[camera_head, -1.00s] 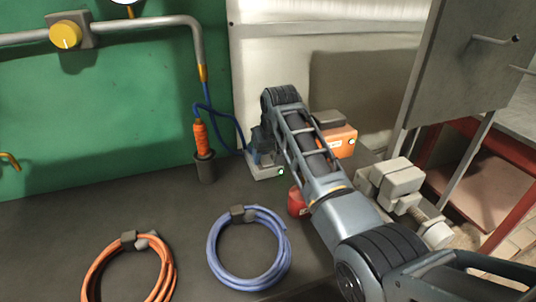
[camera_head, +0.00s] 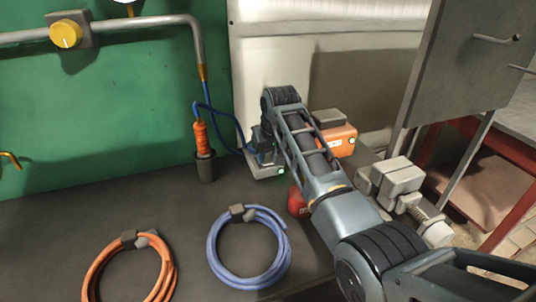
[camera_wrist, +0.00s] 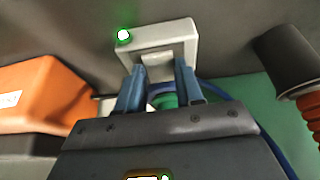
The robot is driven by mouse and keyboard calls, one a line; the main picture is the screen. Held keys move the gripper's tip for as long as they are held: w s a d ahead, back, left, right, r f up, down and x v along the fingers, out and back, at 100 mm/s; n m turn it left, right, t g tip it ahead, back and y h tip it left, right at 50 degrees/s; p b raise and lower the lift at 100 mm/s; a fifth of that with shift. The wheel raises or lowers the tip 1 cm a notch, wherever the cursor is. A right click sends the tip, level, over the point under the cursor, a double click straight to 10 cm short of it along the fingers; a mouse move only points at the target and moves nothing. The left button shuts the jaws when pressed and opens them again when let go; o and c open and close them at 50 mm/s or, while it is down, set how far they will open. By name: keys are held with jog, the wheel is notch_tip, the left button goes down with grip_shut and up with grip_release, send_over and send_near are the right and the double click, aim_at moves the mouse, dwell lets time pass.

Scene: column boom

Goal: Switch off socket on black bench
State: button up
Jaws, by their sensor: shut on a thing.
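The socket is a pale grey box (camera_head: 266,172) on the black bench (camera_head: 120,215), near the wall. A green light (camera_head: 282,170) glows at its right front corner. In the wrist view the socket (camera_wrist: 184,40) is at the top centre, with its green light (camera_wrist: 124,35) lit. My gripper (camera_wrist: 159,67) has its two blue fingers at the socket, one on each side of a small pale block (camera_wrist: 158,71), and is shut on it. In the head view my arm partly hides the socket and the fingertips.
A blue cable (camera_head: 224,115) runs to the socket. An orange tool (camera_head: 202,138) stands in a dark holder (camera_head: 205,168) to the left. An orange box (camera_head: 340,140) and a red object (camera_head: 297,202) are close on the right. Coiled blue (camera_head: 249,280) and orange (camera_head: 92,278) cables lie in front.

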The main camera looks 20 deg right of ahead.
aim_at(268, 162)
jog(key=shift+w+r+g, duration=0.2)
jog(key=shift+w+g, duration=0.05)
jog(key=shift+g, duration=0.25)
jog(key=shift+w+f+g+b, duration=0.15)
jog(key=shift+g+b, duration=0.15)
jog(key=shift+g, duration=0.6)
jog(key=o, duration=1)
jog(key=shift+o, duration=0.2)
notch_tip(268, 162, up, 8)
jog(key=s+b, duration=0.1)
